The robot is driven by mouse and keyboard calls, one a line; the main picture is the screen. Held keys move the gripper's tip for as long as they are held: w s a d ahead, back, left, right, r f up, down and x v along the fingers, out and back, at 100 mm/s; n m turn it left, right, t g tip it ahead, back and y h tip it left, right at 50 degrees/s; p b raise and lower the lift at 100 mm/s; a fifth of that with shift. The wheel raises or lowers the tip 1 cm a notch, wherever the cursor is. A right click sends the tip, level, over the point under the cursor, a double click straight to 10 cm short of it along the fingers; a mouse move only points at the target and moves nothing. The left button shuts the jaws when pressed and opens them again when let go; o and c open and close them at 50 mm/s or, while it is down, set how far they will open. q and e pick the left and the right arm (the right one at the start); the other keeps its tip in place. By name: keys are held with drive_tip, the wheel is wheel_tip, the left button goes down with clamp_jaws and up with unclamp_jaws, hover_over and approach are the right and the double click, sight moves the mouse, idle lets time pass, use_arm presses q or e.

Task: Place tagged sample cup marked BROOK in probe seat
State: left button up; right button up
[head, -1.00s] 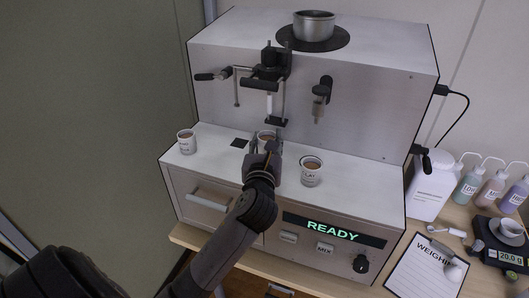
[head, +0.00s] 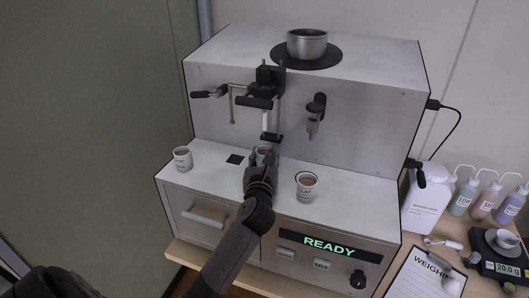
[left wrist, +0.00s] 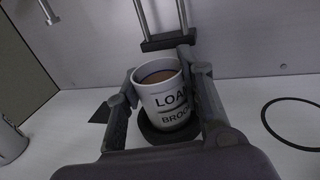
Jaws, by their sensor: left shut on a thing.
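The white cup marked BROO..., its last letters hidden, shows in the left wrist view (left wrist: 161,98) with brown soil inside and LOA... above the name. In the head view it (head: 264,149) is mostly hidden behind my left gripper (head: 262,158). The fingers of my left gripper, also in the left wrist view (left wrist: 160,105), are shut on its sides. The cup is upright over a black round seat (left wrist: 160,135), below the probe (head: 266,122) and its bracket. I cannot tell whether its base touches the seat. My right gripper is not in view.
One cup (head: 182,159) stands on the left of the analyser deck, another marked LAY (head: 306,187) to the right of my gripper. A black square (head: 235,159) marks the deck. A black ring (left wrist: 293,124) lies right of the held cup. Bottles and a scale stand far right.

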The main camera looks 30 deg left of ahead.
use_arm(q)
drive_tip(key=o, duration=1.2)
drive_tip(key=shift+f, duration=0.1)
drive_tip(key=b+v, duration=0.1)
drive_tip(key=v, duration=1.1)
drive_tip(key=shift+r+b, duration=0.25)
drive_tip(key=shift+b, duration=0.1)
